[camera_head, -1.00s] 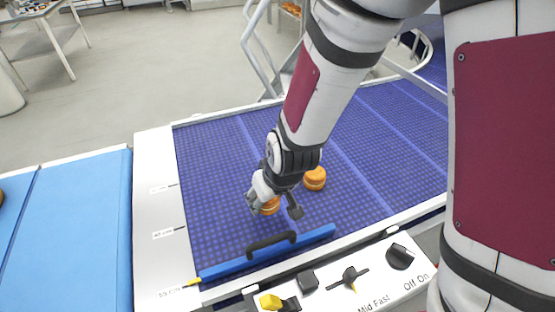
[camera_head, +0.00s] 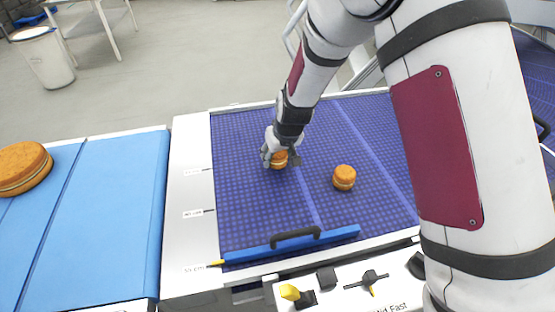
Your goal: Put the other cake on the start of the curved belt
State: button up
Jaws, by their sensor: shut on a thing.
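My gripper (camera_head: 272,157) is shut on a small orange-brown filled cake (camera_head: 279,162) over the dark blue belt (camera_head: 240,205). The fingers and wrist partly cover this cake. I cannot tell whether it touches the belt or is just above it. A second small cake (camera_head: 344,177) stands upright on the same belt, to the right of the gripper and nearer to me, apart from it. A blue belt section (camera_head: 535,85) at the right edge, partly hidden behind my arm, looks like the curved belt.
A blue guide bar with a black handle (camera_head: 295,239) crosses the belt's near edge. A control panel (camera_head: 385,290) with knobs is in front. A light blue belt (camera_head: 112,215) at left carries a larger cake (camera_head: 22,167). Pale rails stand behind my arm.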

jog(key=shift+f, duration=1)
jog(key=shift+f, duration=0.2)
jog(key=o, duration=0.8)
